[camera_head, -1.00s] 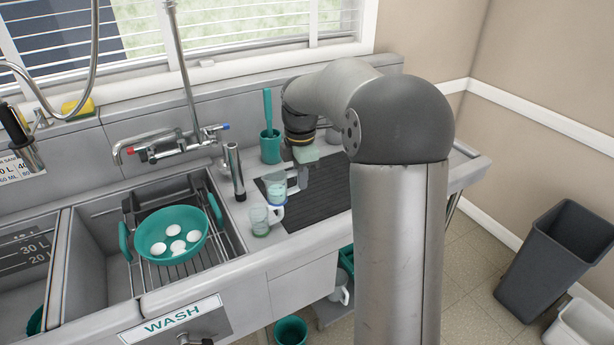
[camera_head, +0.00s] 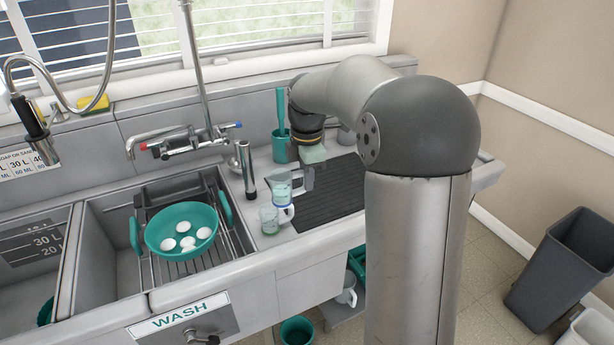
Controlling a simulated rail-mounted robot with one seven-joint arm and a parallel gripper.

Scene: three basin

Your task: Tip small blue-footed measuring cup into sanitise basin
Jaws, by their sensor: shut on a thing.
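My gripper (camera_head: 308,178) hangs above the right counter, pointing down, and is shut on a small clear measuring cup (camera_head: 282,186) at its left. The cup looks upright, with pale blue contents or tint and a bluish foot; the fingers' contact is small and partly hidden. A second clear cup (camera_head: 269,221) with a greenish foot stands on the counter just in front and to the left. No basin labelled sanitise is in view; the basin in front carries a WASH label (camera_head: 178,315).
A teal colander (camera_head: 160,238) with several white round things sits on a rack in the wash basin. Another basin (camera_head: 35,245) is cut off at the left. A faucet (camera_head: 185,148), upright metal cylinder (camera_head: 246,170) and teal pot (camera_head: 284,150) stand nearby. A dark ribbed mat (camera_head: 335,195) lies right.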

